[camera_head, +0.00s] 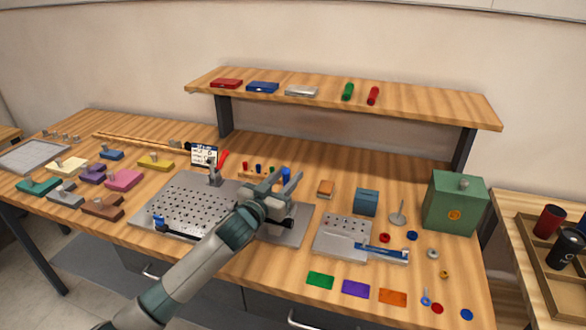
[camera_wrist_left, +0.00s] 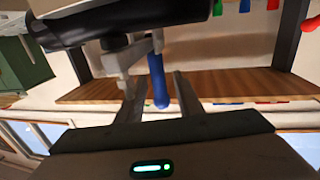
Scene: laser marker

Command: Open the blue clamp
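The blue clamp's upright blue handle (camera_head: 286,174) shows at the right end of the perforated metal plate. Its base is mostly hidden behind my left gripper (camera_head: 284,182). In the left wrist view the blue handle (camera_wrist_left: 158,82) lies between the two fingers of my left gripper (camera_wrist_left: 152,88), with a gap visible on the right. The fingers are apart and not closed on it. A metal clamp arm and a dark round part show beside the handle. My right gripper is in neither view.
A clamp with a red handle (camera_head: 222,160) stands at the plate's back edge beside a small sign (camera_head: 204,155). The perforated plate (camera_head: 178,200) lies under my left arm. A shelf (camera_head: 420,107) spans the back. A green box (camera_head: 455,205) stands at the right.

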